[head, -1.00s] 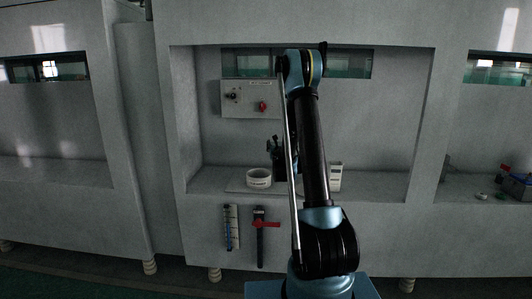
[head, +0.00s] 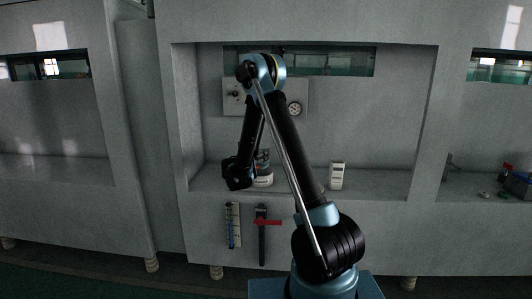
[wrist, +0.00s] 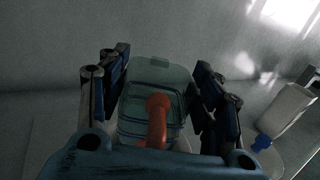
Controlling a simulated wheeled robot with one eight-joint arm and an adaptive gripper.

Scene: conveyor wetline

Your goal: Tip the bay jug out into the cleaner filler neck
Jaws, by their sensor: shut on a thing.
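My gripper (wrist: 162,100) is shut on the jug (wrist: 152,75), a pale green, see-through vessel between the two dark fingers in the wrist view. A red-orange part (wrist: 157,118) stands out in front of the jug on the near side. In the head view my gripper (head: 240,173) is at the left of the alcove, in front of a white round neck or collar (head: 264,181) with a dark label too small to read. The jug is mostly hidden there, and I cannot tell whether it is tilted or touching the collar.
A white box-like container (head: 337,175) stands on the shelf to the right; a white container (wrist: 287,108) and a blue cap (wrist: 262,142) show in the wrist view. A control panel (head: 270,85) is on the back wall.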

